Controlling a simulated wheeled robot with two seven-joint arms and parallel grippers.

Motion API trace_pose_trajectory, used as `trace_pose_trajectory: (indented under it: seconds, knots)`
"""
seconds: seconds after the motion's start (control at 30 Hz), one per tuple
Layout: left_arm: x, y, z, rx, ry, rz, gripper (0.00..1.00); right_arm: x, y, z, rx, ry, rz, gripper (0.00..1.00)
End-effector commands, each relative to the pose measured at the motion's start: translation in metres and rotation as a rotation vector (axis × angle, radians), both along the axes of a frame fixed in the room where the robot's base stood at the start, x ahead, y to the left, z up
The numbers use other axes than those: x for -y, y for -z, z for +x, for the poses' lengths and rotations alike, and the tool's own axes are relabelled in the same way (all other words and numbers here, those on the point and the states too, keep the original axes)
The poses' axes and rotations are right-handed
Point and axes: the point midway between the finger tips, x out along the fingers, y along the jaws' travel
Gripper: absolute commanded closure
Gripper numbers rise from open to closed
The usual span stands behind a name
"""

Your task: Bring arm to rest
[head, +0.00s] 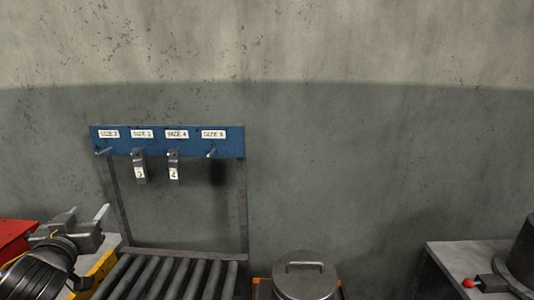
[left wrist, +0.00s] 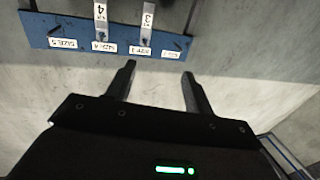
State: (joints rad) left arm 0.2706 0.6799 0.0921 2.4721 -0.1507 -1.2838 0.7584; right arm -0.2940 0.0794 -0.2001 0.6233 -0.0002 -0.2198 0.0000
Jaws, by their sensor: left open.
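My left gripper (head: 88,214) is at the lower left of the head view, its two fingers apart and nothing between them. In the left wrist view its open fingers (left wrist: 158,70) point toward the blue rack board (left wrist: 65,25), with a clear gap between. In the head view the blue board (head: 190,147) hangs above a roller stand, with several labelled pegs. A grey tagged piece marked 3 (head: 139,168) hangs on the second peg, and another tagged piece (head: 173,168) hangs on the third. The outer pegs are bare. My right gripper is not in view.
The roller conveyor (head: 170,278) lies right of my left gripper. A red box (head: 14,236) and a yellow edge (head: 104,265) are close to my left arm. A lidded metal pot (head: 305,277) stands at bottom centre. A grey table (head: 450,262) with a red knob (head: 468,283) is at right.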

Motion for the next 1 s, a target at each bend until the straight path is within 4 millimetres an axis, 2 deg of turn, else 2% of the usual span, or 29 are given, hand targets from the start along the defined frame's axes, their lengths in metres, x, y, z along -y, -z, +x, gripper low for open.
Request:
trace_pose_trajectory:
  seconds: [0.03, 0.2, 0.37, 0.57, 0.67, 0.77, 0.8, 0.9, 1.0]
  knots:
    - [0.002, 0.011, -0.001, -0.027, 0.002, -0.001, 0.47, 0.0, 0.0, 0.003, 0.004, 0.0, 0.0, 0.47]
    - [0.003, 0.042, -0.008, -0.101, -0.003, 0.002, 0.47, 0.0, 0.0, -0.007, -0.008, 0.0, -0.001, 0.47]
    - [0.011, 0.082, -0.015, -0.199, 0.004, 0.002, 0.47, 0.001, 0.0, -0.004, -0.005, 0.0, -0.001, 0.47]
    - [0.031, 0.151, -0.033, -0.376, 0.034, 0.006, 0.47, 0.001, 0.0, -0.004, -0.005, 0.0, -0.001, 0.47]
    - [0.047, 0.196, -0.052, -0.497, 0.059, 0.006, 0.47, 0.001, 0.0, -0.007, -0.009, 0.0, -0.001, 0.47]
    - [0.069, 0.251, -0.085, -0.656, 0.099, 0.005, 0.47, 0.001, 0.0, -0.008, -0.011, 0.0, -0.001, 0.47]
    - [0.079, 0.273, -0.101, -0.725, 0.12, 0.003, 0.47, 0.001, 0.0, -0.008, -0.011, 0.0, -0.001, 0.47]
    - [0.103, 0.319, -0.144, -0.881, 0.173, -0.003, 0.47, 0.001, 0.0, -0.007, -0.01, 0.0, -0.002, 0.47]
    - [0.123, 0.35, -0.182, -1.004, 0.224, -0.011, 0.47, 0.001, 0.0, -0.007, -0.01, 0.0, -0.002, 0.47]
